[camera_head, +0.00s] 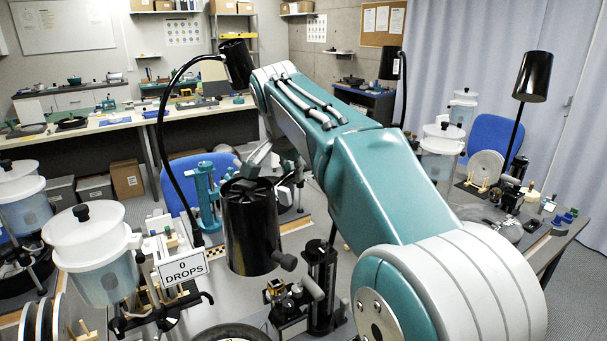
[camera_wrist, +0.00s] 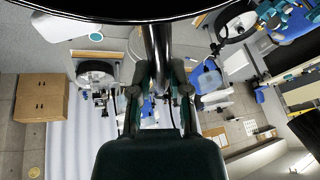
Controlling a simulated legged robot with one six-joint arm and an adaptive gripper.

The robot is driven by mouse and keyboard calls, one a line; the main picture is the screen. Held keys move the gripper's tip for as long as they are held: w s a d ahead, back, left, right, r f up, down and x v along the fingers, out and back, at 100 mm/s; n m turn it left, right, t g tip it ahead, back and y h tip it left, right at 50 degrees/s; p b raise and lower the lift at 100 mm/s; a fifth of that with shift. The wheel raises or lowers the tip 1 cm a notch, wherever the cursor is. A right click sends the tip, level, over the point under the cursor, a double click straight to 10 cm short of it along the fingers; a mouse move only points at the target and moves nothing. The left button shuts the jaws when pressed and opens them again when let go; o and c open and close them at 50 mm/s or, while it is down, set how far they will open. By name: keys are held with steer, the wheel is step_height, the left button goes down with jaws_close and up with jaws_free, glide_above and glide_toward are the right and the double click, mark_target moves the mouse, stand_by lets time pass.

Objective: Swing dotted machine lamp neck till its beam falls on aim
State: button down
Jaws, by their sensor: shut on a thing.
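In the wrist view my gripper (camera_wrist: 158,82) is shut on a dark upright rod, which looks like the lamp neck (camera_wrist: 157,42). The rod meets a broad black round shape along the top edge, apparently the lamp head (camera_wrist: 160,8). In the head view a large black lamp head (camera_head: 250,228) hangs in front of the machine, with a small knob at its lower right. Grey parts of my gripper (camera_head: 258,156) show just above it; the grip itself is hidden there. I cannot make out the machine's dots, the beam or the aim.
A curved black neck (camera_head: 164,150) with another black lamp head (camera_head: 237,66) rises at left. A "0 DROPS" sign (camera_head: 184,267) and a white-lidded tank (camera_head: 95,255) stand close by. A black post (camera_head: 322,280) is at right. More machines and lamps (camera_head: 533,76) stand beyond.

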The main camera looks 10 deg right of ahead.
steer(key=shift+w+a, duration=0.25)
steer(key=shift+w, duration=0.05)
steer(key=c, duration=0.6)
jaws_free()
steer(key=v, duration=1.1)
steer(key=shift+a+r, duration=0.3)
steer(key=shift+r, duration=0.05)
